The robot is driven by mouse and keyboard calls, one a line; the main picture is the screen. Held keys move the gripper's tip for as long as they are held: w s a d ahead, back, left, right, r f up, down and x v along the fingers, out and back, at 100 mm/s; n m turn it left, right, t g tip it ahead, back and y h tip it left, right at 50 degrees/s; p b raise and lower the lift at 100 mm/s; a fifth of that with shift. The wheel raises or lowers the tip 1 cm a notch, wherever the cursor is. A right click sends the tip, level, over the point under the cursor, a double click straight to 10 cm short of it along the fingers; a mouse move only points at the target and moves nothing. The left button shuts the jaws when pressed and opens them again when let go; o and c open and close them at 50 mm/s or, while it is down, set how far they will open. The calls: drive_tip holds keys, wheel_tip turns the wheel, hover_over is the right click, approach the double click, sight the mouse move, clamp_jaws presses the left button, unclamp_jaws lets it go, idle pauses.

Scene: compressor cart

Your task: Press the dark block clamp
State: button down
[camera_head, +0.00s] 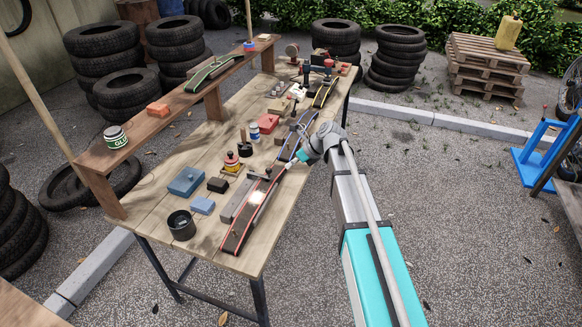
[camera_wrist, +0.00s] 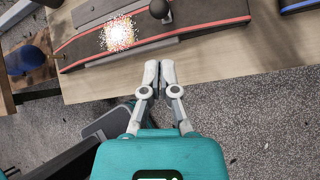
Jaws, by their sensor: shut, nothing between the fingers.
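A dark deck with red edges (camera_head: 238,235) lies along the front edge of the wooden table, and it fills the top of the wrist view (camera_wrist: 200,22). A dark round knob (camera_wrist: 159,9) stands over this deck near the top edge of the wrist view; whether it belongs to the dark block clamp I cannot tell. A small dark block (camera_head: 217,185) sits apart on the table, left of the deck. My gripper (camera_head: 289,164) is at the deck's far end in the head view. Its fingertips (camera_wrist: 159,66) are together and empty, just off the deck's near edge.
Blue blocks (camera_head: 187,181) and a black cup (camera_head: 181,225) stand on the table's near left. A red box (camera_head: 268,123) and another blue-edged deck (camera_head: 297,135) lie farther back. A raised plank shelf (camera_head: 130,151) runs along the left.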

sight(270, 179)
drive_tip(key=shift+b+x, duration=3.1)
drive_tip(key=shift+x, duration=1.3)
drive_tip(key=shift+d, duration=0.2)
drive_tip(key=shift+a+r, duration=0.1)
drive_tip(key=shift+a, duration=0.05)
drive_tip(key=shift+w+r+p, duration=0.15)
drive_tip(key=shift+p, duration=0.25)
